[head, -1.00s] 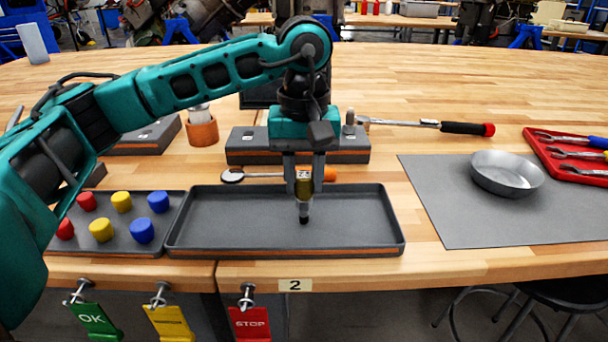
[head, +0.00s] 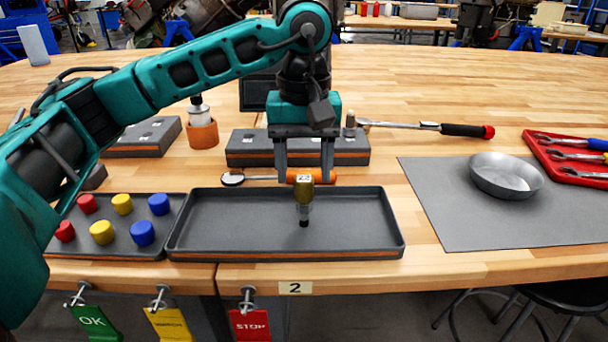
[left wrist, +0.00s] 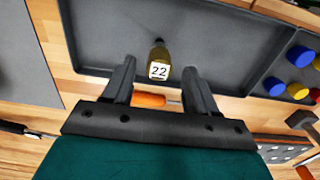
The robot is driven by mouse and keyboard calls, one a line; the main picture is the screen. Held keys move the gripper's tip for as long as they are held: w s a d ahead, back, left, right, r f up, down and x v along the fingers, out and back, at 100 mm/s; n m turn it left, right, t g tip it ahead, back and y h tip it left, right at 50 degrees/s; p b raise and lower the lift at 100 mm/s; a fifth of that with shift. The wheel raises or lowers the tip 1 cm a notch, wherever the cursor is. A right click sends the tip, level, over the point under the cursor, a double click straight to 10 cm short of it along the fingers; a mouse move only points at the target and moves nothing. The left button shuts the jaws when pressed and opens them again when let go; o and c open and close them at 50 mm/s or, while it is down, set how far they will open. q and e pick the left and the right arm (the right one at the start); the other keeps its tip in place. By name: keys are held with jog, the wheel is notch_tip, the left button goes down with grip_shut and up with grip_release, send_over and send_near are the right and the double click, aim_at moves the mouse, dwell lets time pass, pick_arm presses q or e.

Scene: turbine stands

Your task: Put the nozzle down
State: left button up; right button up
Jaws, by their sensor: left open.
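The nozzle (head: 304,195) has a brass-coloured body with a white top label and a dark tip. It stands upright in the dark grey tray (head: 350,218), tip down on the tray floor. In the left wrist view the nozzle (left wrist: 159,62) shows the label "22". My right gripper is in neither view.
A smaller tray (head: 120,240) with red, yellow and blue caps adjoins on the left. Behind are a grey block stand (head: 245,148), an orange-handled mirror tool (head: 233,179) and a torque wrench (head: 430,125). A metal bowl (head: 506,176) sits on a grey mat (head: 450,220) at right.

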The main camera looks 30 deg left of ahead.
pick_arm(q)
notch_tip(320, 180, up, 10)
jog(key=p, duration=0.1)
jog(key=shift+f+p, duration=0.25)
jog(key=shift+p, duration=0.15)
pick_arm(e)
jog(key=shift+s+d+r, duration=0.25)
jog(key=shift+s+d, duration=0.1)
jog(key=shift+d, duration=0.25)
